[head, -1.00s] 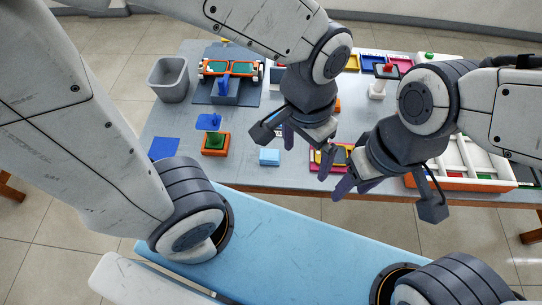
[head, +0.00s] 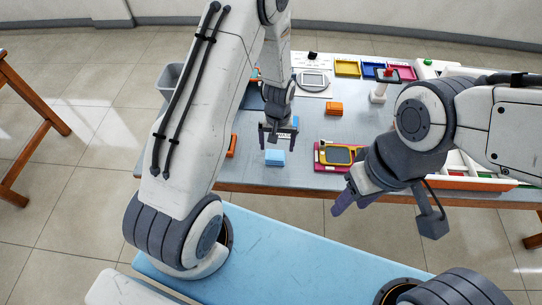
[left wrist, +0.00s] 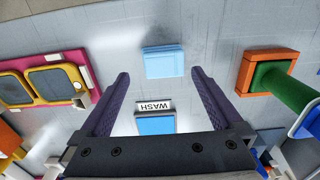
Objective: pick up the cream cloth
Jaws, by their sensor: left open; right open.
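I cannot make out a cream cloth in either view. My left gripper (head: 278,134) is open and empty, pointing down near a light blue block (head: 274,158) on the table. My right gripper (head: 354,200) is open and empty in front of the table's front edge. My left arm hides much of the table's left side.
A magenta tray (head: 319,165) with a yellow-rimmed frame (head: 340,155) lies right of my left gripper. In the left wrist view, an orange base (left wrist: 252,73) holds a green cylinder (left wrist: 285,85). A grey bin (head: 170,78) stands at the left.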

